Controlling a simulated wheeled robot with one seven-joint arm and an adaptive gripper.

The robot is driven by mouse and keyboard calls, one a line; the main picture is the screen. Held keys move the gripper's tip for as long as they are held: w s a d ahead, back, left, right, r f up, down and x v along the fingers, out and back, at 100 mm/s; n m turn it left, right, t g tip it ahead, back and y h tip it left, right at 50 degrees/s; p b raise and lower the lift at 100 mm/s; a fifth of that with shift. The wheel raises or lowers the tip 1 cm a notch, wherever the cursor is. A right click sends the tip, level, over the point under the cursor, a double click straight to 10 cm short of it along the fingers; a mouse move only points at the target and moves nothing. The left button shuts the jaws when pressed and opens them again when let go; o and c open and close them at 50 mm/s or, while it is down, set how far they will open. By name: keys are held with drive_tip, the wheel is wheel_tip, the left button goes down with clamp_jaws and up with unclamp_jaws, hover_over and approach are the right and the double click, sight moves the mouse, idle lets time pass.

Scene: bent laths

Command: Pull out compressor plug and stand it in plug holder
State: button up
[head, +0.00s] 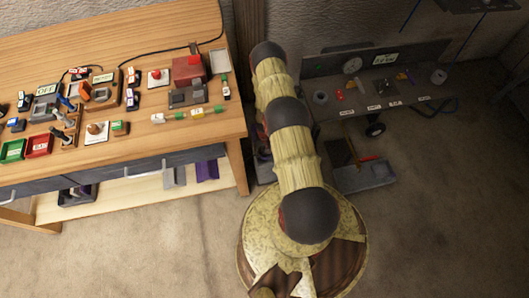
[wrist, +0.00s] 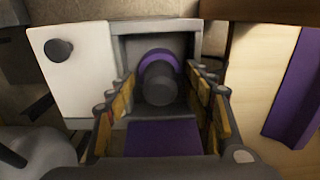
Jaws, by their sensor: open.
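In the wrist view, a dark grey round plug (wrist: 159,87) with a purple ring (wrist: 158,57) behind it sits in a grey recessed box (wrist: 125,50). My gripper (wrist: 160,79) is open, with one finger on each side of the plug. I cannot tell whether the fingers touch it. A purple plate (wrist: 163,139) lies below the plug. In the head view, my gripper and the plug are hidden behind my arm. A purple piece (head: 207,170) stands on the shelf under the table; I cannot tell if it is the plug holder.
A white door with a black knob (wrist: 83,80) stands open left of the box in the wrist view. A wooden panel with a purple strip (wrist: 294,85) is close at right. The cluttered wooden table (head: 225,110) and a dark bench (head: 335,105) flank my arm. Left floor is clear.

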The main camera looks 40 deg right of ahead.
drive_tip(key=shift+c, duration=1.4)
clamp_jaws()
drive_tip(key=shift+r, duration=0.1)
drive_tip(key=shift+r+p, duration=2.4)
drive_tip(key=shift+r, duration=0.55)
